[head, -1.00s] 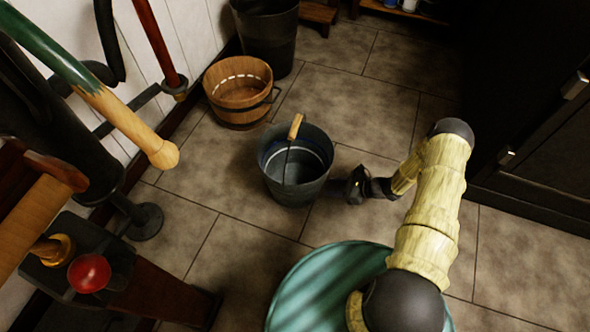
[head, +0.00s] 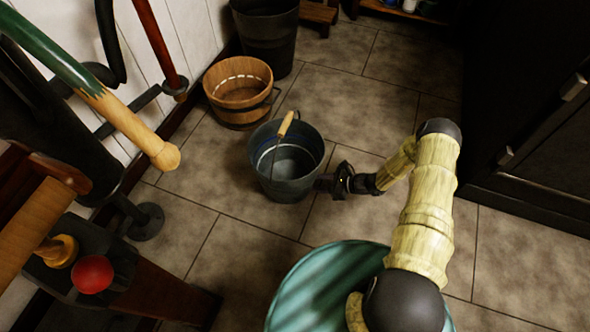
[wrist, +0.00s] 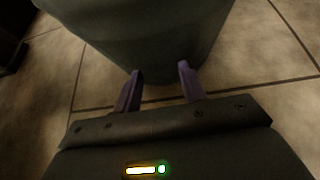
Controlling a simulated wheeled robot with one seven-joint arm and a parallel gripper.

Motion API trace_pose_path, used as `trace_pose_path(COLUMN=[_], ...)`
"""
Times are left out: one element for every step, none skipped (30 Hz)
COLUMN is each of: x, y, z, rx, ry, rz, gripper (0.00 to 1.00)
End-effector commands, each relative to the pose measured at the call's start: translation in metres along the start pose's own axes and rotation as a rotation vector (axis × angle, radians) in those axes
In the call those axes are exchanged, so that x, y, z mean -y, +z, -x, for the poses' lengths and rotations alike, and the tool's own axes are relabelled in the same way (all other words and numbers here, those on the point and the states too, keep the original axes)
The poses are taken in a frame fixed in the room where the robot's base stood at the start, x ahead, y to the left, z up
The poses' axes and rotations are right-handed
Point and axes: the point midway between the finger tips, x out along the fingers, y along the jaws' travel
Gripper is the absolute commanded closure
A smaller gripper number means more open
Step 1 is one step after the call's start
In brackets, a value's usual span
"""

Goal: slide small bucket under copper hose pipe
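A small grey metal bucket (head: 283,191) with a wooden grip on its wire handle stands upright on the tiled floor in the head view. Its wall (wrist: 150,40) fills the upper part of the wrist view. My gripper (head: 322,183) is low at the bucket's right side. In the wrist view its two fingers (wrist: 158,76) are spread apart, with nothing between them, and their tips are at the bucket wall; contact looks likely. A reddish pipe (head: 158,42) at the upper left may be the copper hose pipe; I cannot be sure.
A wooden tub (head: 236,113) and a dark bin (head: 265,32) stand behind the bucket. A green-and-wood handle (head: 130,122) and a stand with a red knob (head: 92,274) are at left. A teal round top (head: 310,290) is in front. Dark cabinets (head: 535,165) are at right.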

Motion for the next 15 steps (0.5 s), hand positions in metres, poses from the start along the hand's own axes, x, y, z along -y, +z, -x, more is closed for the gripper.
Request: trace_pose_path(x=[0.000,0.000,0.000,0.000,0.000,0.000,0.000,0.000,0.000,0.000,0.000,0.000,0.000,0.000,0.000], y=[0.004,0.005,0.007,0.008,0.009,0.010,0.011,0.011,0.012,0.013,0.014,0.015,0.016,0.017,0.018], z=[-0.004,-0.005,-0.007,-0.009,-0.010,-0.013,-0.014,-0.015,-0.017,-0.019,-0.020,-0.022,-0.024,-0.025,-0.027], rx=[0.007,0.007,0.007,0.008,0.008,0.008,0.007,0.007,0.007,0.007,0.007,0.008,0.008,0.008,0.008], ry=[0.000,0.000,0.001,0.001,0.001,0.001,0.001,0.001,0.001,0.001,0.001,0.001,0.001,0.001,0.001], rz=[0.001,0.001,0.001,0.001,0.002,0.002,0.002,0.002,0.002,0.002,0.002,0.002,0.002,0.002,0.002], gripper=[0.60,0.60,0.60,0.60,0.60,0.60,0.60,0.60,0.60,0.60,0.60,0.60,0.60,0.60,0.60])
